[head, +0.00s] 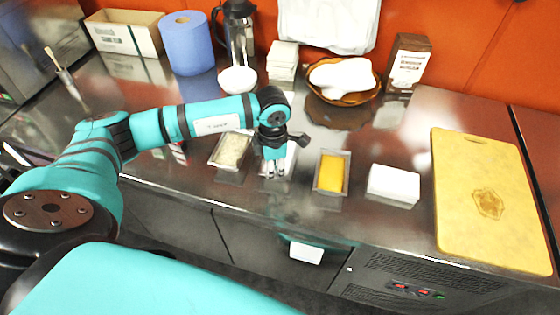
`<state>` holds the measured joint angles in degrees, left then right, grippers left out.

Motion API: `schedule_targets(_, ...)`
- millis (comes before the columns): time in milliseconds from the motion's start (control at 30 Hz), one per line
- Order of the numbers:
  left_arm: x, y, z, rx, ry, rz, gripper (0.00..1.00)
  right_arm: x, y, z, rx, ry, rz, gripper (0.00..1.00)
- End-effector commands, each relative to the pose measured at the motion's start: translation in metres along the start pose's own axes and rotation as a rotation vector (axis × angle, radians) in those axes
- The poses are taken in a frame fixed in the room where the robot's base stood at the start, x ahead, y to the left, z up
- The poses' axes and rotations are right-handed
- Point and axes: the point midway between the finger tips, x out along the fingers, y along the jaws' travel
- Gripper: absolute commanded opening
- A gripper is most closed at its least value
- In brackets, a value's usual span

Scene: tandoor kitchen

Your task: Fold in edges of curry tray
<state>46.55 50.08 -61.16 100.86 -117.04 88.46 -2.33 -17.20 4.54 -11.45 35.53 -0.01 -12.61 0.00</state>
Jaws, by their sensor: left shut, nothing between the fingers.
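The curry tray (318,185) is a small silver rectangular tray filled with yellow curry (331,174). It stands on the steel counter near its front edge, right of the picture's middle. Its rim shows around the curry, but I cannot tell how far its edges are bent. My left gripper (274,174) points down just left of the curry tray, apart from it. It is shut with nothing in it. It hides most of another tray (291,163) behind it. My right gripper is not in view.
A tray with pale, grainy food (232,150) stands left of my gripper. A white block-like stack (393,185) stands right of the curry tray, then a yellow cutting board (485,205). A brown bowl (343,97) with a white cloth-like item is behind.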

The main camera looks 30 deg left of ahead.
Motion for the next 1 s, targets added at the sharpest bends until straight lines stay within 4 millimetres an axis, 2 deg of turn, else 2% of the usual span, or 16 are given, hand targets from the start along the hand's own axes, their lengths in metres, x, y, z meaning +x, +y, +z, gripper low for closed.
schedule_targets(233,-0.007,0.000,0.000,0.000,0.000,0.000,0.00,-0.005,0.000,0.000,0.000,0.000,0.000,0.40)
schedule_targets(733,-0.047,0.000,0.000,0.000,0.000,0.000,0.00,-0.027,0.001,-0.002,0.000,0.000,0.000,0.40)
schedule_targets(1000,-0.050,0.000,0.000,-0.001,0.000,0.000,0.00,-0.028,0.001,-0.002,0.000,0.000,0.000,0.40)
